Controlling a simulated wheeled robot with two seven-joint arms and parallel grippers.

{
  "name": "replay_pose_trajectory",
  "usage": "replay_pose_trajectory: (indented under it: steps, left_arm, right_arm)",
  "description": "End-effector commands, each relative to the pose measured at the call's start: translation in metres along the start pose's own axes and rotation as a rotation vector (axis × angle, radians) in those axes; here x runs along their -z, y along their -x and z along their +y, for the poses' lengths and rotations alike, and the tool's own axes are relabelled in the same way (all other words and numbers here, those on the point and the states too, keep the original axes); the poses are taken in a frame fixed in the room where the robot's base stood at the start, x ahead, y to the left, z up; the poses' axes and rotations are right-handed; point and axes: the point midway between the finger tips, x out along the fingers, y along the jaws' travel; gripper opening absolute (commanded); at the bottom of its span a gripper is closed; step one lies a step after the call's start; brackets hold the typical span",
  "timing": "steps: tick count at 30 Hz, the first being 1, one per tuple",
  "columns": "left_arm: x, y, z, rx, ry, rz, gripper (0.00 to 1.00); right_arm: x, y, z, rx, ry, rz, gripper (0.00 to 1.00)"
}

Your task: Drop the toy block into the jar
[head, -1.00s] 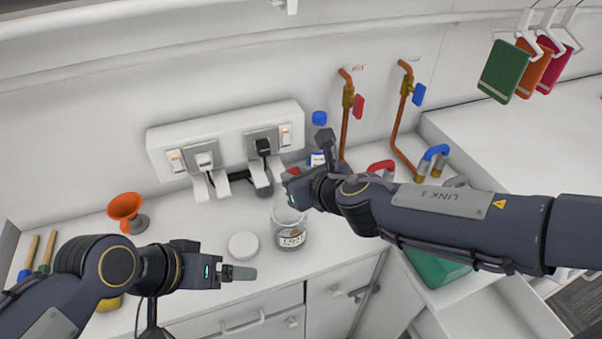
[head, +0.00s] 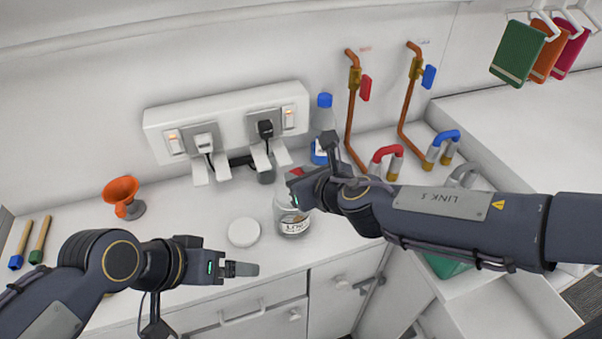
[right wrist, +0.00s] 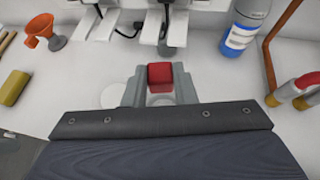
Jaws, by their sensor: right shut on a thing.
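The red toy block (right wrist: 160,75) is between the fingertips of my right gripper (right wrist: 160,82) in the right wrist view. In the head view only a red bit of the block (head: 297,172) shows past the right gripper (head: 287,185). The clear glass jar (head: 293,222), with a pale label, stands upright on the counter. My right gripper is over its mouth and partly hides it. The jar's round rim (right wrist: 160,99) shows just below the block in the right wrist view. My left gripper (head: 242,269) hangs near the counter's front edge, seen side-on; its finger gap is unclear.
A white round lid (head: 244,232) lies left of the jar. A blue-capped bottle (head: 325,115), copper pipes (head: 352,120) and a socket strip (head: 225,120) are behind. An orange funnel (head: 122,192) stands at left. A sink with taps is at right.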

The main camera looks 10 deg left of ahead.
Motion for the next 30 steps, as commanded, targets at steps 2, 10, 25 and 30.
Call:
replay_pose_trajectory:
  steps: [2, 10, 25, 30]
  left_arm:
    - [0.0, 0.0, 0.0, 0.0, 0.0, 0.0, 0.9]
    - [0.0, 0.0, 0.0, 0.0, 0.0, 0.0, 0.9]
    - [0.004, 0.008, 0.004, 0.0, 0.0, 0.0, 0.9]
    - [0.007, 0.013, 0.006, 0.0, 0.0, 0.0, 0.9]
  right_arm:
    - [0.0, 0.0, 0.0, 0.0, 0.0, 0.0, 0.32]
    - [0.0, 0.0, 0.0, 0.0, 0.0, 0.0, 0.5]
    - [-0.003, 0.053, 0.0, 0.001, 0.0, -0.003, 0.5]
    - [-0.002, 0.073, 0.0, 0.0, 0.0, -0.001, 0.5]
